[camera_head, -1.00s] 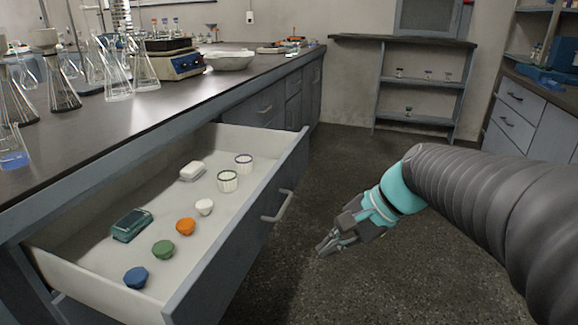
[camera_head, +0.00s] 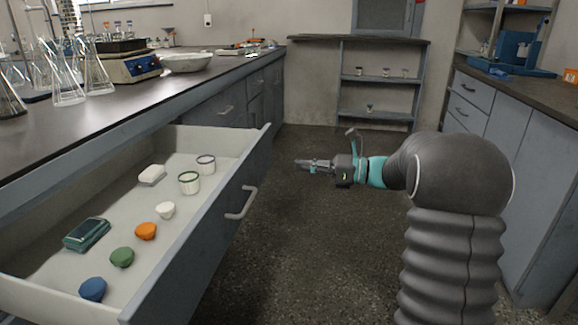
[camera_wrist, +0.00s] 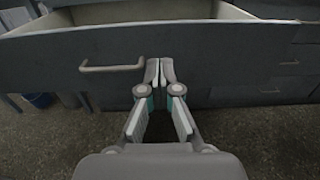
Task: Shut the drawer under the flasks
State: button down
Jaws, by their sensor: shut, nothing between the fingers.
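The drawer (camera_head: 222,222) under the flasks is pulled far out from the bench. Its grey front carries a metal bar handle (camera_head: 241,203). Inside lie blue, green, orange and white small pieces, two white cups, a white block and a teal box. Glass flasks (camera_head: 66,75) stand on the bench top above. My gripper (camera_head: 298,162) is shut and empty, to the right of the drawer front in the head view, pointing left. In the wrist view the drawer front (camera_wrist: 220,60) spans ahead of my gripper (camera_wrist: 158,66), with the handle (camera_wrist: 112,66) left of the fingertips. Contact cannot be told.
The dark bench top (camera_head: 120,100) holds a hotplate (camera_head: 130,66) and a white bowl (camera_head: 187,62). A low shelf (camera_head: 375,85) stands at the back wall. Cabinets (camera_head: 540,150) line the right side. The floor between is clear.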

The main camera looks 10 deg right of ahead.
aim_at(246, 160)
jog(key=b+x, duration=0.1)
jog(key=x, duration=1.1)
jog(key=shift+a+f, duration=0.1)
jog(key=shift+a, duration=0.15)
jog(key=shift+w, duration=0.1)
